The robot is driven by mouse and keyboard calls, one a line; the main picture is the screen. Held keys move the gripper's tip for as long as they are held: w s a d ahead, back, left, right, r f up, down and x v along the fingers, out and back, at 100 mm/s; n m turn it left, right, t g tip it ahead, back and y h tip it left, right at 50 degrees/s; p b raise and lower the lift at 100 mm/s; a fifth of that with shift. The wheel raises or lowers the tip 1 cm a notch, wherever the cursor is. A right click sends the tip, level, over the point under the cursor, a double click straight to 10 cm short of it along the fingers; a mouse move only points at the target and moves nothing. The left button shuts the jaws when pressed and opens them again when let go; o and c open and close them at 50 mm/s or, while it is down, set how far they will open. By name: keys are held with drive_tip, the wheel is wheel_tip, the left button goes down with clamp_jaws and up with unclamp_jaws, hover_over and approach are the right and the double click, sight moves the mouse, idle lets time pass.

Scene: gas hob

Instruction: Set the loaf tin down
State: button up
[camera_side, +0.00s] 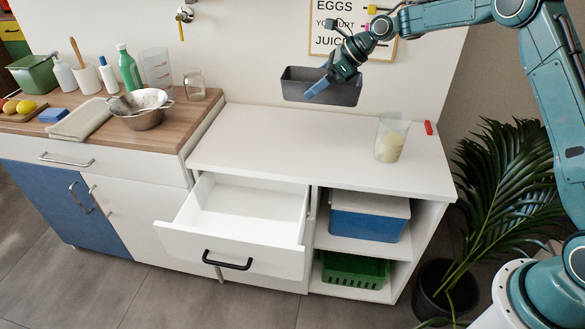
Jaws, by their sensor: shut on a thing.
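The loaf tin (345,92) is a dark grey rectangular pan. It hangs in the air above the back of the white counter (270,145), in front of the wall. My gripper (322,84) comes from the upper right and is shut on the tin's near side wall, with a blue finger showing against it. The other finger is hidden. The tin looks about level and is apart from the counter.
A clear container with pale contents (391,140) stands at the counter's right, near a small red block (428,128). An empty drawer (245,212) is pulled open below the counter. The counter's left and middle are clear. A steel colander (143,112) stands on the wooden worktop.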

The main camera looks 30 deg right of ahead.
drive_tip(key=shift+s+d+r, duration=0.1)
drive_tip(key=shift+d+r, duration=0.15)
drive_tip(key=shift+d, duration=0.15)
wheel_tip(320, 180, down, 16)
drive_tip(key=shift+r, duration=0.1)
idle(0.3)
drive_tip(key=shift+f, duration=2.15)
drive_tip(key=shift+f, duration=0.15)
drive_tip(key=o, duration=0.9)
drive_tip(key=shift+o, duration=0.2)
